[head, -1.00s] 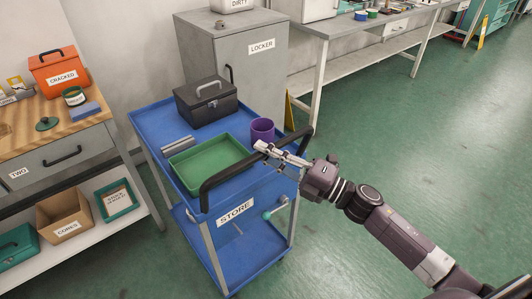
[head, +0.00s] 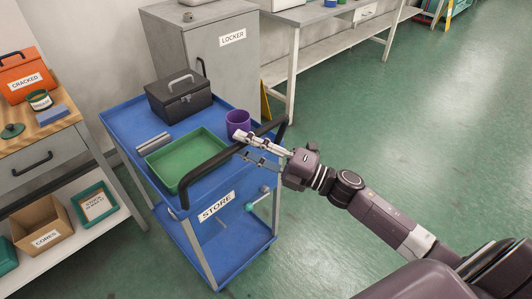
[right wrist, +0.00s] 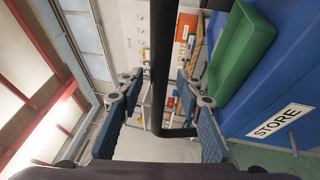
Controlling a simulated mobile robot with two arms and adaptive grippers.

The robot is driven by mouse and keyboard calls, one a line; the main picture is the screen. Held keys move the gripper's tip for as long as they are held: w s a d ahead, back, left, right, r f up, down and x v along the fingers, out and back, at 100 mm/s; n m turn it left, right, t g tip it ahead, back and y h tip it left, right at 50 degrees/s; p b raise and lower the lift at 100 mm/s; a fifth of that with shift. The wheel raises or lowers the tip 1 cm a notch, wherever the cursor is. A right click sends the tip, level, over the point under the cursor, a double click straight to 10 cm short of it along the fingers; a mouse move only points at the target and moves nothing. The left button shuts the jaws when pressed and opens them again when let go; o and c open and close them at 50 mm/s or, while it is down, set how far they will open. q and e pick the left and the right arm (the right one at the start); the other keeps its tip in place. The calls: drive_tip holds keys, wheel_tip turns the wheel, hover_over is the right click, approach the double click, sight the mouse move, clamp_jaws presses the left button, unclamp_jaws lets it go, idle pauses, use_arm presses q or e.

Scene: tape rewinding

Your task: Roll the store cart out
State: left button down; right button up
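The blue store cart (head: 120,122) stands upright on the floor with a STORE label (head: 216,206) on its near side. Its black push handle (head: 204,172) runs along that side. My right gripper (head: 240,145) is at the handle, with one finger on each side of it. In the right wrist view the black bar (right wrist: 162,60) passes between the two spread fingers (right wrist: 157,95), with gaps on both sides. On the cart's top are a green tray (head: 187,154), a dark toolbox (head: 180,98), a purple cup (head: 238,122) and grey bars (head: 153,143). My left gripper is out of view.
A grey locker (head: 215,65) stands close behind the cart. A wooden-topped workbench (head: 60,136) with a lower shelf is at the left, near the cart. A long bench (head: 310,14) runs along the back. Open green floor (head: 420,120) lies to the right.

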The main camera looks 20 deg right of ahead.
drive_tip(key=v, duration=1.1)
drive_tip(key=shift+f, duration=0.1)
drive_tip(key=w+d+f+m+t+h, duration=0.1)
drive_tip(key=d+f+m+h, duration=0.45)
drive_tip(key=f, duration=0.45)
drive_tip(key=w+d+f+m+t+h, duration=0.1)
drive_tip(key=d+f+m+h, duration=0.4)
drive_tip(key=f, duration=0.5)
drive_tip(key=s+f+m+g+h, duration=0.1)
drive_tip(key=s+f+m+g, duration=0.15)
drive_tip(key=f, duration=0.65)
drive_tip(key=s+f+m+g+h, duration=0.2)
drive_tip(key=s+f+m, duration=0.2)
drive_tip(key=f, duration=0.5)
drive_tip(key=s+a+f+m+g, duration=0.2)
drive_tip(key=s+f+m+g, duration=0.1)
drive_tip(key=s+f, duration=0.6)
drive_tip(key=s+a+f+m+g, duration=0.2)
drive_tip(key=s+f+g, duration=0.1)
drive_tip(key=s+f, duration=0.55)
drive_tip(key=s+a+f+m+g, duration=0.1)
drive_tip(key=s+a+f+g, duration=0.1)
drive_tip(key=s, duration=0.6)
drive_tip(key=s+a+f+m+g, duration=0.2)
drive_tip(key=s+a+f, duration=0.3)
drive_tip(key=s, duration=0.4)
drive_tip(key=shift+s+a+f+g, duration=0.25)
drive_tip(key=shift+a+g, duration=0.3)
drive_tip(key=shift+a, duration=0.2)
